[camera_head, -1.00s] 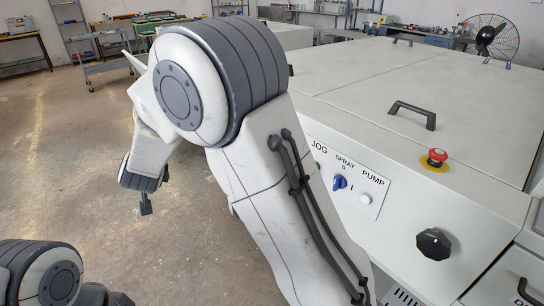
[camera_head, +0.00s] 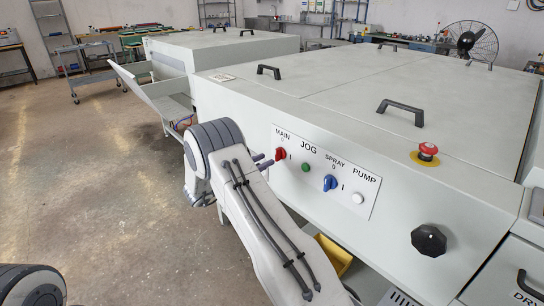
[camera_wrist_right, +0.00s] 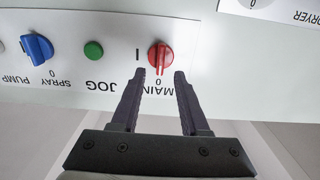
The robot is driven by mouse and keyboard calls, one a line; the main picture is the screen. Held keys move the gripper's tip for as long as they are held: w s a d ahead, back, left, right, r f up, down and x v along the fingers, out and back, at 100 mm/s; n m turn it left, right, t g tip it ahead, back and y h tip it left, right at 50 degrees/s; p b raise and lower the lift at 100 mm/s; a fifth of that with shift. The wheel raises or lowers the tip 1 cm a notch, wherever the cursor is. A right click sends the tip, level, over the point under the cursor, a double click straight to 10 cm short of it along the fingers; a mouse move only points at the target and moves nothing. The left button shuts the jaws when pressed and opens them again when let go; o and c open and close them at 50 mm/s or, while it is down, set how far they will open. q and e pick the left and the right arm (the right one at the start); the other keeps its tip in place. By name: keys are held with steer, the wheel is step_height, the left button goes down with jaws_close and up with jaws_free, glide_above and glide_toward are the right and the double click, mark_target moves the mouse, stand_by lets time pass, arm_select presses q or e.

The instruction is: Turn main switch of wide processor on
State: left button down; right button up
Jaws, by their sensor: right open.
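The red main switch (camera_head: 280,154) is on the white control panel on the front of the wide processor (camera_head: 390,217). In the right wrist view, upside down, the red main switch (camera_wrist_right: 160,57) has its pointer towards the 0 mark, with the I mark to its left. My right gripper (camera_wrist_right: 160,80) is open and empty, its two fingertips just short of the switch, one towards each side. In the head view only a dark finger of the right gripper (camera_head: 265,165) shows beside the switch; my forearm hides the rest. My left gripper is out of view.
Next to the switch are a green jog button (camera_head: 305,167), a blue spray switch (camera_head: 329,183) and a white pump button (camera_head: 358,198). A red emergency stop (camera_head: 428,150) and a black knob (camera_head: 429,240) are further right. A yellow bin (camera_head: 333,256) sits below. Open floor lies left.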

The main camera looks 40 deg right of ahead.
mark_target(276, 155)
steer(key=shift+w+d, duration=0.2)
steer(key=shift+d, duration=2)
jaws_close()
